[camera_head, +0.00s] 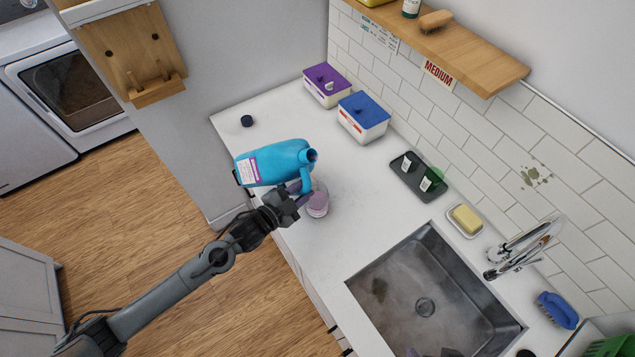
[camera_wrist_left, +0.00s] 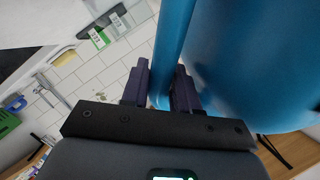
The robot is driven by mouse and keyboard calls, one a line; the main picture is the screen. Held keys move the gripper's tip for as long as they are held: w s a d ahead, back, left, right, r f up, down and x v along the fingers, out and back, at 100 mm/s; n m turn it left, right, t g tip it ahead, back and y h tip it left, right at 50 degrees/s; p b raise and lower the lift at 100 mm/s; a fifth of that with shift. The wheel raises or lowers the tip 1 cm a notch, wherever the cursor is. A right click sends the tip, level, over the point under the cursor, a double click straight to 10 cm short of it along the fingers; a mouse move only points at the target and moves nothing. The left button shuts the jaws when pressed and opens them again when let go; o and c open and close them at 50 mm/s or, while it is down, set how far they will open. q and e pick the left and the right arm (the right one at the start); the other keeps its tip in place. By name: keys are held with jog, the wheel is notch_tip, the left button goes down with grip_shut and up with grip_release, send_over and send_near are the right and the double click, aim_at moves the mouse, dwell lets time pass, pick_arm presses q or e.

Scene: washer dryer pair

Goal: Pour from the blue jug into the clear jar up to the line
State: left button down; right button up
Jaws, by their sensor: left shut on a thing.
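The blue jug (camera_head: 272,164) is held tilted above the counter, with its open mouth towards the right in the head view. My left gripper (camera_head: 300,196) is shut on the jug's handle; the left wrist view shows the handle (camera_wrist_left: 172,50) between the two fingers (camera_wrist_left: 160,92). The clear jar (camera_head: 318,204) stands on the counter just right of and below the jug in the picture, partly hidden by my gripper and the jug handle. It looks pinkish-purple inside; its line and exact level cannot be made out. My right gripper is out of view.
A dark cap (camera_head: 247,121) lies on the counter (camera_head: 375,230). A purple-lidded box (camera_head: 327,86) and a blue-lidded box (camera_head: 363,117) stand by the wall. A dark tray (camera_head: 405,177), a soap dish (camera_head: 465,221) and the sink (camera_head: 425,300) are to the right.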

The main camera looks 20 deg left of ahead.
pick_arm(q)
jog(key=shift+d+f+n+h+b, duration=0.3)
jog(key=shift+d+f+n+b, duration=0.2)
jog(key=shift+f+n+b, duration=0.15)
notch_tip(320, 180, up, 18)
jog(key=n+t+h+p, duration=0.1)
jog(key=n+p, duration=0.5)
jog(key=p, duration=0.9)
jog(key=shift+r+t+h, duration=0.15)
jog(key=shift+t+h, duration=0.15)
jog(key=shift+t, duration=0.1)
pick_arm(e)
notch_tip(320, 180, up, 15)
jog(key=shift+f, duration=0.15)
pick_arm(q)
jog(key=shift+a+n, duration=0.1)
jog(key=shift+n, duration=0.15)
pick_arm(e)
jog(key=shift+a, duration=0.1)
